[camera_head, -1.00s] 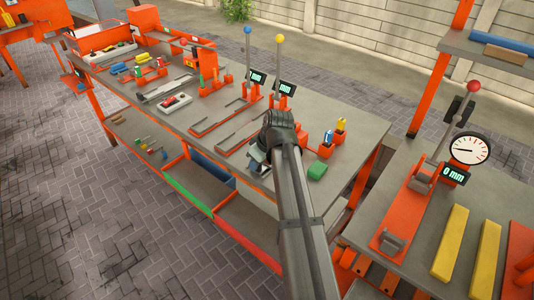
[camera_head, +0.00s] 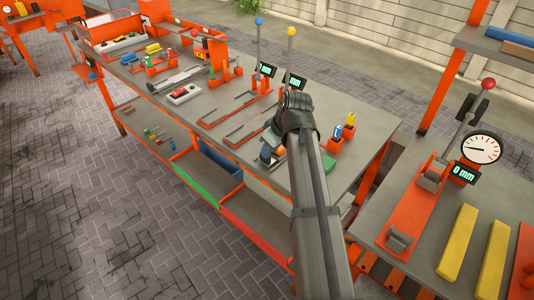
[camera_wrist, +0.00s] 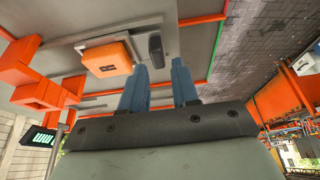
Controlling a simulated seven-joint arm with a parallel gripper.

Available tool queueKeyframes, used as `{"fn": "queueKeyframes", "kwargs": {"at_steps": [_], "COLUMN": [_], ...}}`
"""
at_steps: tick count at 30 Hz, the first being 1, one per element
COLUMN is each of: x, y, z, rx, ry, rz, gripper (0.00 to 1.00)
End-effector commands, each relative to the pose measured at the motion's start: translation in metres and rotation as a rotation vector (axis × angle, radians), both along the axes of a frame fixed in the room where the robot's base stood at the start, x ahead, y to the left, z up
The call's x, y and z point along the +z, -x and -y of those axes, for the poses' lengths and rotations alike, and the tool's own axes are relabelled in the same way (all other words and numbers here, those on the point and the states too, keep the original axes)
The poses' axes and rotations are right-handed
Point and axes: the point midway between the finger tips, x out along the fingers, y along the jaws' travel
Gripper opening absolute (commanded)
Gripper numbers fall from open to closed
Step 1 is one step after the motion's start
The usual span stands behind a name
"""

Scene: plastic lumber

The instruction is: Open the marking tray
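I cannot tell for sure which thing is the marking tray. In the wrist view an orange block (camera_wrist: 107,58) with a small dark mark sits on a light grey plate on the bench top. A dark upright handle or knob (camera_wrist: 155,46) stands beside it, just beyond my fingertips. My gripper (camera_wrist: 160,70) has two blue fingers apart, with nothing seen between them. In the head view my gripper (camera_head: 268,155) is over the bench's front edge, and my arm hides the area behind it.
Under the bench (camera_head: 215,95) are a green-fronted bin (camera_head: 196,181), a blue bin (camera_head: 221,165) and a red-fronted bin (camera_head: 254,234). Tall levers with blue (camera_head: 259,21) and yellow (camera_head: 291,31) knobs rise behind my gripper. A gauge stand (camera_head: 481,150) is at right.

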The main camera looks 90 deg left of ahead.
Motion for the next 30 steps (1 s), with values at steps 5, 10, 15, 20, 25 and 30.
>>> {"fn": "queueKeyframes", "kwargs": {"at_steps": [5,10,15,20,25,30], "x": [0.033,0.060,0.077,0.085,0.087,0.087], "y": [-0.009,-0.016,-0.021,-0.023,-0.024,-0.024], "z": [0.009,0.017,0.021,0.024,0.025,0.024], "rx": [0.000,0.000,0.000,0.001,0.001,0.001], "ry": [-0.004,-0.005,-0.005,-0.005,-0.004,-0.004], "rz": [-0.001,-0.001,-0.002,-0.001,-0.002,-0.002], "gripper": [0.30,0.30,0.30,0.30,0.30,0.30]}}
